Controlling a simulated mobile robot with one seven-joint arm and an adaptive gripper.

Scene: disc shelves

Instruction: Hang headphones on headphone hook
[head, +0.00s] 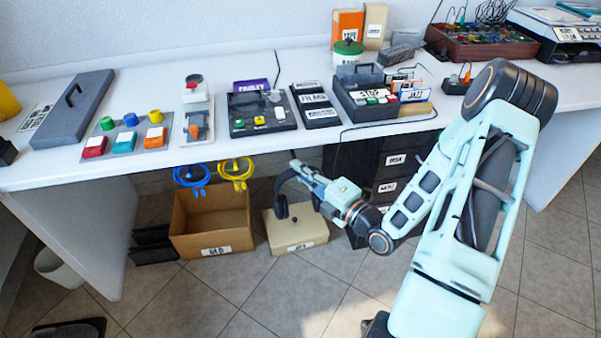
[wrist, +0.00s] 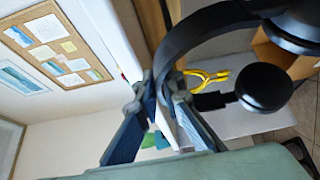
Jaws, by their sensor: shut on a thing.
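The black headphones (head: 282,206) hang from my gripper (head: 297,170) just below the table's front edge, above the beige box. In the wrist view the headband (wrist: 185,45) curves up and right from between the fingertips of my gripper (wrist: 163,92). Two dark round ear cups show there, one (wrist: 264,88) at the right and one at the upper right corner. My gripper is shut on the headband. I cannot make out the headphone hook in either view; the headphones and gripper may cover it.
A blue cable (head: 191,175) and a yellow cable (head: 236,172) hang under the table edge (head: 120,178), left of the headphones. An open cardboard box (head: 205,240) and a closed beige box (head: 296,232) stand on the floor below. Dark drawers (head: 395,160) stand right of my gripper.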

